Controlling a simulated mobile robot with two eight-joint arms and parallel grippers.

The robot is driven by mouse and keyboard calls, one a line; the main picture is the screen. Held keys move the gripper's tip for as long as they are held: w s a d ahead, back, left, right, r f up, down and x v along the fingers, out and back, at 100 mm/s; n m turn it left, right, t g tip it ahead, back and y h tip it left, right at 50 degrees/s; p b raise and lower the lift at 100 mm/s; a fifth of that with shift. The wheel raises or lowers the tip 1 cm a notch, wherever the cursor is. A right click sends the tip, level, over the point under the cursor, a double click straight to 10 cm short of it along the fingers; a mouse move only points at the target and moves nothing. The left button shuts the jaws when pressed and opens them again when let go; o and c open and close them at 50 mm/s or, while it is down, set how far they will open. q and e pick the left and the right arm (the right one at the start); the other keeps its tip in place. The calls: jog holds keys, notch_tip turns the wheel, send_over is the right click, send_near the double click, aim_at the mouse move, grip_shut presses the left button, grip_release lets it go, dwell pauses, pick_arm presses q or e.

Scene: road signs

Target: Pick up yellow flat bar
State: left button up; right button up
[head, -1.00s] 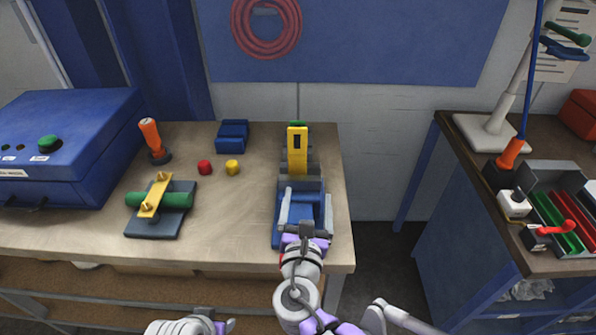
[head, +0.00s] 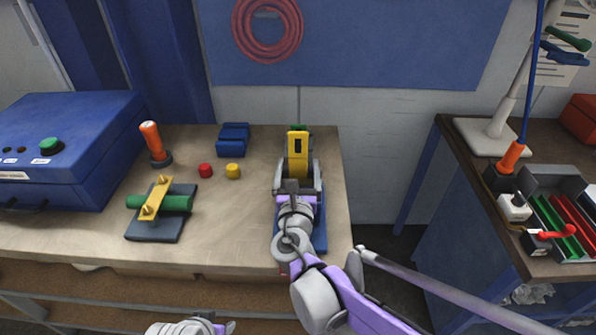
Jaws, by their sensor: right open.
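A yellow flat bar (head: 298,147) with a dark slot stands upright at the far end of the blue fixture on the bench. My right gripper (head: 298,176) is open, with its fingers spread to the left and right of the bar's lower part. I cannot tell whether the fingers touch it. The gripper and arm hide much of the fixture. Another yellow bar (head: 154,199) with two knobs lies across a green cylinder (head: 176,203) on a dark plate. My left gripper (head: 207,327) is at the bottom edge, partly cut off, away from both bars.
A red cap (head: 205,170), a yellow cap (head: 233,171) and a blue block (head: 233,138) sit left of the fixture. An orange-handled joystick (head: 152,140) and a large blue box (head: 70,155) stand further left. The bench surface (head: 245,215) is clear in the middle.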

aim_at(298, 143)
grip_shut()
dwell(0.5)
notch_tip(298, 143, up, 8)
jog(key=p, duration=0.4)
jog(key=shift+w+f+p, duration=0.1)
jog(key=shift+f+p, duration=0.15)
jog(key=shift+p, duration=0.1)
pick_arm(q)
notch_tip(298, 143, up, 8)
jog(key=w+p, duration=0.1)
jog(key=w, duration=0.1)
jog(key=shift+w+f+t, duration=0.15)
jog(key=shift+w+t, duration=0.05)
jog(key=shift+t, duration=0.1)
pick_arm(e)
jog(key=s, duration=1.8)
jog(key=shift+f, duration=0.25)
